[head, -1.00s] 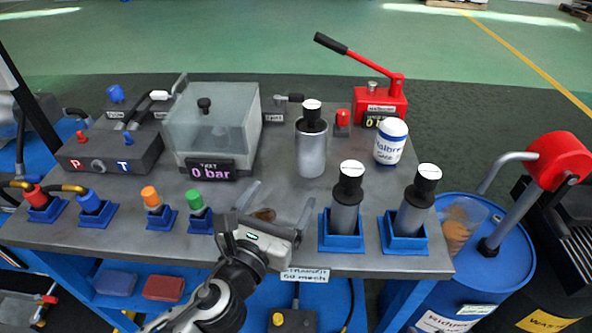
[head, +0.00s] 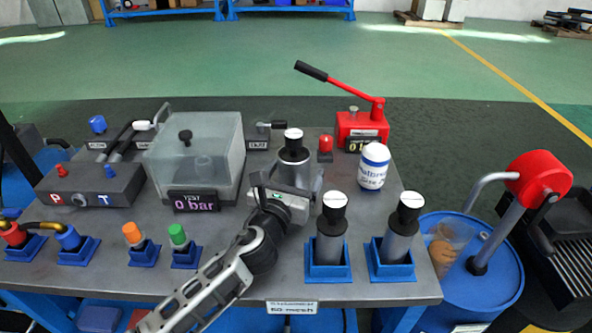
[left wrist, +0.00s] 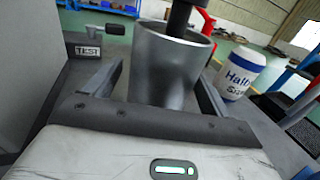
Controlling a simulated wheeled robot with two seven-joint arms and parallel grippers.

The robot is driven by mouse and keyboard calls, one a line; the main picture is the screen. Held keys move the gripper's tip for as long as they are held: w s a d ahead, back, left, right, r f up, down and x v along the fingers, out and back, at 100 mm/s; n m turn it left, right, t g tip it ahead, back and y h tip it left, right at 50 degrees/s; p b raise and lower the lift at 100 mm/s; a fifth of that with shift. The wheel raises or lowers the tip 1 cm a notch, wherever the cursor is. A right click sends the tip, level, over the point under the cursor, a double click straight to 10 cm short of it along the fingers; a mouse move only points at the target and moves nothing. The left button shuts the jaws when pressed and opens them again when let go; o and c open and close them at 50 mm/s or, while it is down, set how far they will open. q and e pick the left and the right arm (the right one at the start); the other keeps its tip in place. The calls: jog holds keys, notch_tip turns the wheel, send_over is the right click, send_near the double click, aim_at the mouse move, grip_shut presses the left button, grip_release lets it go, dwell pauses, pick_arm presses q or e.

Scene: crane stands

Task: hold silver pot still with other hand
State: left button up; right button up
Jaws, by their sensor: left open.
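The silver pot (head: 293,172) stands upright on the grey bench, with a black, white-topped piece (head: 293,146) in its mouth. In the left wrist view the pot (left wrist: 168,70) fills the middle and a dark rod (left wrist: 180,16) goes down into it. My left gripper (head: 287,180) is low at the pot's near side, with one finger on each side of it. The fingers of my left gripper (left wrist: 157,78) are open; a gap shows beside the pot at the left, while contact at the right is hard to tell. My right gripper is not in view.
A white Halbrn jar (head: 373,167) stands right of the pot. A clear test box (head: 195,150) is at its left. A red hand pump (head: 362,126) is behind.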

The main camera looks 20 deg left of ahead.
pick_arm(q)
jog(key=shift+w, duration=0.75)
jog(key=c, duration=1.2)
